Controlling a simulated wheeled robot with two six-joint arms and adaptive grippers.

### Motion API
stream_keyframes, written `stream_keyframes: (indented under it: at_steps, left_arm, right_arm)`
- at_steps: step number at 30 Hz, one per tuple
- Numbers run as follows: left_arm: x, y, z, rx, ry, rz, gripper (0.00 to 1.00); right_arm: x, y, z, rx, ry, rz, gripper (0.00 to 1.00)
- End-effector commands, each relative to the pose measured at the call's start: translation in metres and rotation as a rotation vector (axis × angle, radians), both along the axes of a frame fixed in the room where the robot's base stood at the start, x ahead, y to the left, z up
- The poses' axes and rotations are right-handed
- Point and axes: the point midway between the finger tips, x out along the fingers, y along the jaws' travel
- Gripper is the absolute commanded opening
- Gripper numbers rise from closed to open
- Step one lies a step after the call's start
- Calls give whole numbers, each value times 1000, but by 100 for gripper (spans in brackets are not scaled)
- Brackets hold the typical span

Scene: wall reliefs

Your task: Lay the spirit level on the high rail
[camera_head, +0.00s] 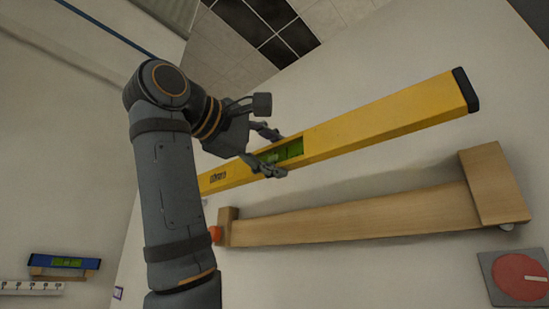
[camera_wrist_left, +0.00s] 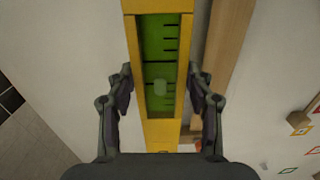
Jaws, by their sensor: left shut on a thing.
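The yellow spirit level (camera_head: 390,112) has black end caps and a green window. My left gripper (camera_head: 277,152) is shut on it around the window. In the left wrist view the fingers (camera_wrist_left: 160,95) press on both sides of the level (camera_wrist_left: 160,130). The wooden rail (camera_head: 350,216), with a raised block at each end, is fixed to the pale wall. The level is held apart from the rail, above it in the head view and slightly tilted to it. The rail also shows beside the level in the left wrist view (camera_wrist_left: 229,45). The level's far left end is hidden behind my arm.
A red disc on a grey plate (camera_head: 519,277) is on the wall at the lower right. An orange knob (camera_head: 215,234) sits by the rail's left end. A blue level (camera_head: 64,262) rests on a small wooden ledge above a white scale (camera_head: 30,288).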

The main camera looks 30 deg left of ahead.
Motion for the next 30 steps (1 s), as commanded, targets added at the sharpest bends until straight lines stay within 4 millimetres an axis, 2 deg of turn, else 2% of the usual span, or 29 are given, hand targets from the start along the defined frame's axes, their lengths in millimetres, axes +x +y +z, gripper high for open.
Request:
stream_keyframes:
  at_steps: [8, 30]
  left_arm:
    - [19, -3, 1, 0, -1, 0, 21]
    - [84, -12, 1, 1, -2, 0, 21]
  right_arm:
    - [9, 0, 3, -1, -14, 1, 40]
    - [8, -5, 18, -6, -12, 2, 40]
